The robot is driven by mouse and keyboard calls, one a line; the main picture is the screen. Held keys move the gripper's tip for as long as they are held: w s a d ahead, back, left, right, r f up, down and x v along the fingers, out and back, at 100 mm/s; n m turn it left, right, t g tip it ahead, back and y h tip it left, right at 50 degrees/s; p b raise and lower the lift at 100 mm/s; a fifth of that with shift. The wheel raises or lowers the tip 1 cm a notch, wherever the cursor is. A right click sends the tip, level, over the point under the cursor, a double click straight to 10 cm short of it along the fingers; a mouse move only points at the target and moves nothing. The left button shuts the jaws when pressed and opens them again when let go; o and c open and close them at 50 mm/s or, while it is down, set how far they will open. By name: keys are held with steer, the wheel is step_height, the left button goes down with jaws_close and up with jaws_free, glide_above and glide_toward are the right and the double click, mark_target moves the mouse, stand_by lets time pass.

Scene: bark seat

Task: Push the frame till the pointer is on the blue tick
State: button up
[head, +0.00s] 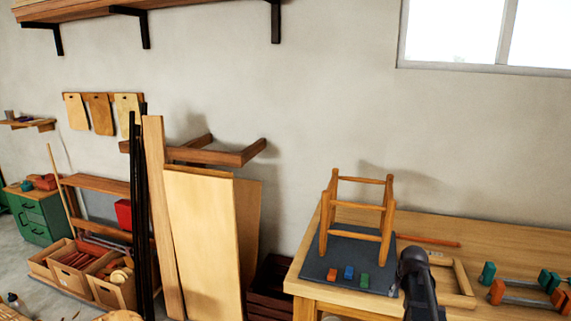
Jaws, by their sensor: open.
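The wooden frame (357,209), a small four-legged seat frame with rungs, stands upright on a dark grey board (316,262) on the workbench. Red (332,274), blue (349,273) and green (364,281) blocks sit in a row along the board's front. I cannot make out a pointer or a separate blue tick at this size. My gripper (413,262), dark and seen from behind, is just right of the board, in front of the frame's right side. It looks empty and apart from the frame, but its fingers are hard to make out.
The workbench (458,229) holds a flat wooden frame (463,277) and clamps with green and orange ends (497,291) on the right. An orange-brown stick (428,240) lies behind. Wooden panels (199,240) lean against the wall left of the bench, beside a dark crate (270,287).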

steer(key=s+a+f+n+g+b, duration=0.2)
steer(key=s+a+f+g+b, duration=0.1)
steer(key=s+a, duration=1.5)
steer(key=shift+a+f, duration=0.6)
steer(key=shift+a, duration=0.4)
steer(key=shift+w, duration=0.1)
stand_by(0.5)
